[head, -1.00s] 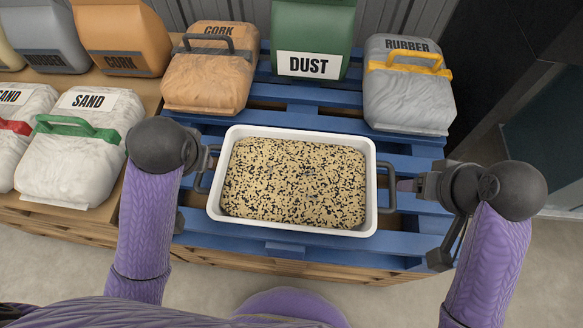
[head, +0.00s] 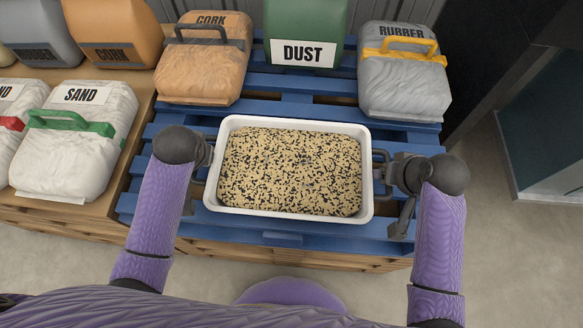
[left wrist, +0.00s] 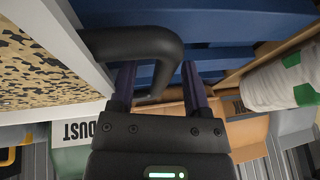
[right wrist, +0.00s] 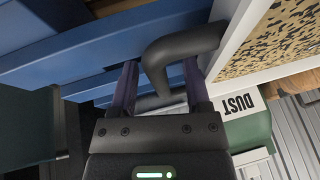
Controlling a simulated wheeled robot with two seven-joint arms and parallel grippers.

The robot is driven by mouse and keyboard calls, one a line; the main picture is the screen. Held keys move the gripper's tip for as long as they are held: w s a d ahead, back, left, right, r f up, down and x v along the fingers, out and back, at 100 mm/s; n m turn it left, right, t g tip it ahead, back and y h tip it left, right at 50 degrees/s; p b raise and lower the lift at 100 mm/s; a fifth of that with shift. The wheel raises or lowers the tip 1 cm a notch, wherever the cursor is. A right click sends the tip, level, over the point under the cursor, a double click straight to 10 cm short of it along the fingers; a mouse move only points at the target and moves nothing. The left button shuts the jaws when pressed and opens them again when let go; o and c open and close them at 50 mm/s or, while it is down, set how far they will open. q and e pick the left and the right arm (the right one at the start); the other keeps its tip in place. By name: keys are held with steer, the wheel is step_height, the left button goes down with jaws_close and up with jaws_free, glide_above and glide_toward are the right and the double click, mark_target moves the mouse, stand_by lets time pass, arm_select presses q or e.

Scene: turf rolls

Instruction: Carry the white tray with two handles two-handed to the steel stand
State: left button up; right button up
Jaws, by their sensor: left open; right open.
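The white tray (head: 367,200) sits on the blue pallet and is filled with speckled tan and black granules (head: 290,170). It has a dark handle at each end. My left gripper (left wrist: 155,85) is open at the left handle (left wrist: 140,45), whose bar passes between its fingers. My right gripper (right wrist: 158,85) is open at the right handle (right wrist: 185,45), with the bar between its fingers. In the head view my right gripper (head: 385,175) is beside the tray's right end. The left fingers are mostly hidden there. The steel stand is not clearly in view.
The blue pallet (head: 270,240) bears a cork bag (head: 205,70), a green dust bag (head: 305,20) and a grey rubber bag (head: 405,90) behind the tray. A sand bag (head: 75,150) lies to the left. Open floor (head: 470,210) shows at right.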

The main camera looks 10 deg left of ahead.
arm_select(q)
steer(key=shift+c, duration=0.2)
arm_select(e)
steer(key=shift+c, duration=0.2)
arm_select(q)
jaws_close()
arm_select(e)
jaws_close()
steer(key=shift+r, duration=0.1)
stand_by(0.6)
